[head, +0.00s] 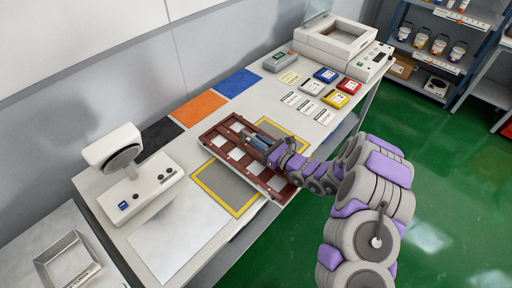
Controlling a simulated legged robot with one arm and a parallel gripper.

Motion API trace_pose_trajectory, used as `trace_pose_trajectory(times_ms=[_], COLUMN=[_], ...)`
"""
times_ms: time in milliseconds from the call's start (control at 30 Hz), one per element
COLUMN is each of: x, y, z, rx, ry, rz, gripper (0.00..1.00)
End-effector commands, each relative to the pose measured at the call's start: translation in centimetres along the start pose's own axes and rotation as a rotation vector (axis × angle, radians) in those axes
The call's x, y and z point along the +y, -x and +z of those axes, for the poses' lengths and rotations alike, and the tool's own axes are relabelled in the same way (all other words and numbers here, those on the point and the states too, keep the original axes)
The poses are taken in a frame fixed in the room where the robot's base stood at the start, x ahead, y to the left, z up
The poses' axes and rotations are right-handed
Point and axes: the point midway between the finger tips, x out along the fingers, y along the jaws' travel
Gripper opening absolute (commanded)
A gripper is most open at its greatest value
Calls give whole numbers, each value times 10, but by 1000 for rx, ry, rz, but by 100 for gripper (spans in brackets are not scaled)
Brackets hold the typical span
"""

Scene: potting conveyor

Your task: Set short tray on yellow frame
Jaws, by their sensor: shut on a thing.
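A dark red-brown tray (213,136) with several pale openings shows in the middle of the worktable in the head view. My gripper (242,134) reaches in from the right and is shut on the tray near its far side. My wrist and fingers hide part of the tray. One yellow frame (206,187) around a grey area lies nearer to me, left of the tray. A second yellow frame (293,133) lies beyond it, partly hidden. The tray lies across the space between them and overlaps both in the picture. I cannot tell whether it touches the table.
A white device (110,150) on a base stands at the left. Black, orange (198,107) and blue mats line the wall side. Small coloured boxes (349,86), label cards and a large white machine (341,43) occupy the far end. A pale plate (175,235) lies in front.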

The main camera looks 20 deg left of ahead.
Motion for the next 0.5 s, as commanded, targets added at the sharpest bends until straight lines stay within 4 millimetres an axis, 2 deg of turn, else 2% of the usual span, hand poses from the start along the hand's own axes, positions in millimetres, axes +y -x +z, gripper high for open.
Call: trace_pose_trajectory(times_ms=[233, 500], x=[2, 1], y=[-16, -15], z=[-1, -26], rx=[0, 4], ry=[5, 3], rz=[1, -1], gripper=[0, 0])
